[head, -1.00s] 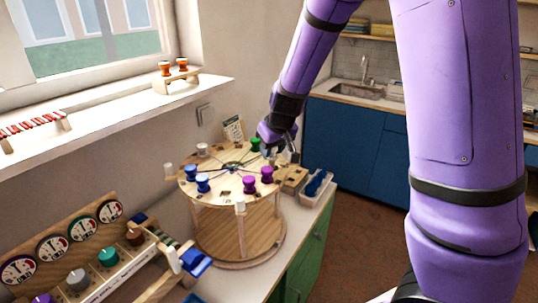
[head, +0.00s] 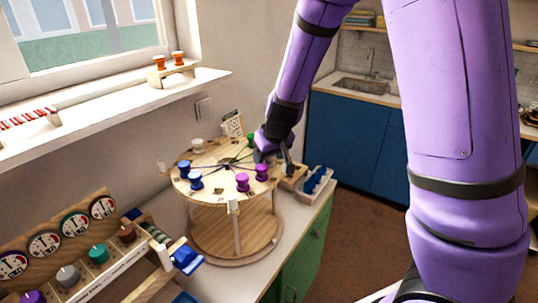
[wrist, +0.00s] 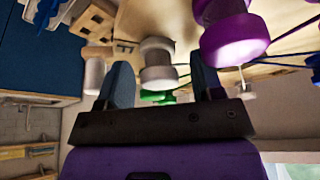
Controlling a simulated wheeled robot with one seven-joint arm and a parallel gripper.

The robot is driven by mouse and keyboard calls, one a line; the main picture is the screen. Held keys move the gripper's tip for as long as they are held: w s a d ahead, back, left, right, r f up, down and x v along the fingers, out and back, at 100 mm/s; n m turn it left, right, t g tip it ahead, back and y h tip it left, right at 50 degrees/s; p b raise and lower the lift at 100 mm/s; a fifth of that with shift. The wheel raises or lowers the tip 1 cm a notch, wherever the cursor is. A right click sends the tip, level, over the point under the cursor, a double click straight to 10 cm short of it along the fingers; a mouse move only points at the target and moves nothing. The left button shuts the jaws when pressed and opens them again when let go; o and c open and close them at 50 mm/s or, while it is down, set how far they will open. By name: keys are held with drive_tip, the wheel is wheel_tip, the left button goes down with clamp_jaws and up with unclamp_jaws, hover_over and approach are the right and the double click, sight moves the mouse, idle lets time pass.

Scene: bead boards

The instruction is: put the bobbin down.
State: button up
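A whitish bobbin (wrist: 157,62) shows between the fingers of my gripper (wrist: 162,80) in the wrist view, with a visible gap on each side. It appears to stand at the round wooden board (head: 207,185), which is upside down in the wrist view. My gripper (head: 279,160) is open at the board's right edge in the head view, where the arm hides this bobbin. Purple bobbins (head: 242,182) stand near the board's front right and look large in the wrist view (wrist: 234,42). A green bobbin (wrist: 158,96) shows farther behind the fingers.
Blue bobbins (head: 195,179) and a white bobbin (head: 197,145) stand elsewhere on the board, with dark threads running toward its middle. A tray with blue items (head: 318,180) lies just right of the board. A rack with dials (head: 73,225) stands at left.

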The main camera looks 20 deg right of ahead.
drive_tip(key=shift+r, duration=0.15)
drive_tip(key=shift+s+r, duration=0.1)
drive_tip(key=shift+r, duration=0.2)
drive_tip(key=a+v, duration=0.1)
drive_tip(key=v, duration=1)
drive_tip(key=s+d+r, duration=0.2)
drive_tip(key=s+r, duration=0.1)
drive_tip(key=s, duration=0.5)
drive_tip(key=s+d+r+m, duration=0.1)
drive_tip(key=s+r, duration=0.3)
drive_tip(key=s, duration=0.4)
drive_tip(key=s+d+r+m, duration=0.1)
drive_tip(key=s+d+r, duration=0.3)
drive_tip(key=s, duration=0.5)
drive_tip(key=shift+t+h, duration=0.3)
drive_tip(key=shift+h, duration=0.1)
